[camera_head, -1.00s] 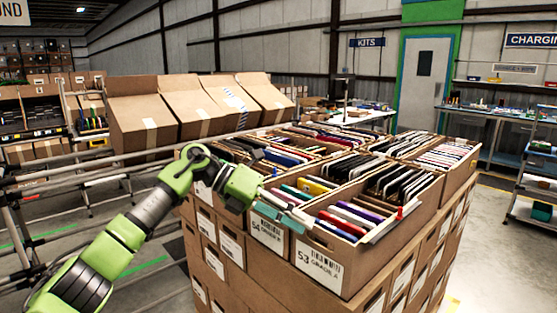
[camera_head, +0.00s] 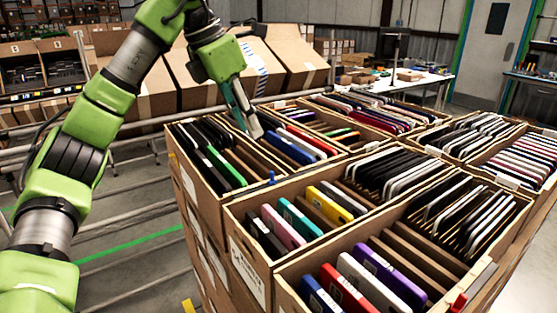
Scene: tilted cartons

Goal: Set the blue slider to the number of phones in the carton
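The blue slider (camera_head: 271,177) is a small blue tab at the near rim of the back-left carton (camera_head: 207,199). That carton holds several upright phones: black ones and a green one (camera_head: 226,167) at the left, blue (camera_head: 291,147) and red ones further right, with empty brown slots between. My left gripper (camera_head: 250,130) hangs over these slots, fingers pointing down, above and left of the blue slider and apart from it. I see no phone in its fingers. They are seen side-on, so their opening is unclear. My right gripper is out of view.
A front carton (camera_head: 247,272) holds pink, teal and yellow phones. The nearest carton has a red slider (camera_head: 458,302) at its rim. More phone-filled cartons stand to the right and behind. Tilted cartons (camera_head: 297,62) and rails (camera_head: 130,212) lie at the back and left.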

